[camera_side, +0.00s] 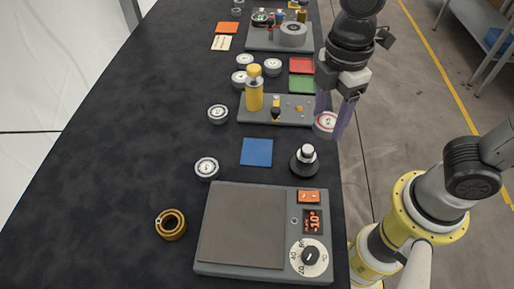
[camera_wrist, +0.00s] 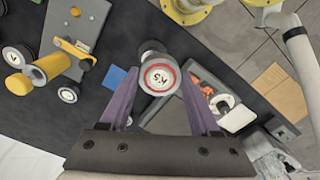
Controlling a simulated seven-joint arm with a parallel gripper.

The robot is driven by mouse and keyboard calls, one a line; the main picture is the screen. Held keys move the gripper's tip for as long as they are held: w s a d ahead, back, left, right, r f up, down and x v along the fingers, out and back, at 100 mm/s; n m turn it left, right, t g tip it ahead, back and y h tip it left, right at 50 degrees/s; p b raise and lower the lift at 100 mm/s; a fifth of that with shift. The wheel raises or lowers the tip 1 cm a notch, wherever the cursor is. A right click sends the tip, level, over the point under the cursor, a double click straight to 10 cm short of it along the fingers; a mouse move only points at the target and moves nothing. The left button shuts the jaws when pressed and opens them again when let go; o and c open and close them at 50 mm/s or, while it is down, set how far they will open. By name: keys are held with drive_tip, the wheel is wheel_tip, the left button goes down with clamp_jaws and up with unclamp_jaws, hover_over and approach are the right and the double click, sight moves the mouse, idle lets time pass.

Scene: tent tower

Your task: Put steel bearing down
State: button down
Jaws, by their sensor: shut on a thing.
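The steel bearing (camera_side: 325,123) appears to be the round piece between my fingers, with a white face, a red ring and dark lettering. In the wrist view the bearing (camera_wrist: 160,77) faces the camera, and its sides are partly hidden by the fingers. My gripper (camera_side: 333,118) has purple fingers closed on it and holds it at the right edge of the black table, beside the grey tray with the yellow bottle. The wrist view shows my gripper (camera_wrist: 158,95) with a finger on each side of it. The height above the table is hard to tell.
A grey scale (camera_side: 240,225) with an orange display lies at the front. A black-based knob (camera_side: 304,160), a blue square (camera_side: 257,152) and a brass ring (camera_side: 171,224) are near it. The grey tray (camera_side: 292,112) holds a yellow bottle (camera_side: 254,90). The table's left side is clear.

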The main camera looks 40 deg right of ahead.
drive_tip(key=w+a+f, duration=0.4)
drive_tip(key=w, duration=0.3)
hover_over(257, 152)
wheel_tip(257, 152, down, 6)
drive_tip(key=shift+s+r, duration=0.1)
drive_tip(key=shift+r, duration=0.15)
drive_tip(key=shift+f, duration=1.75)
drive_tip(key=shift+f, duration=0.1)
drive_tip(key=shift+c, duration=0.6)
unclamp_jaws()
wheel_tip(257, 152, up, 12)
drive_tip(key=shift+r, duration=0.2)
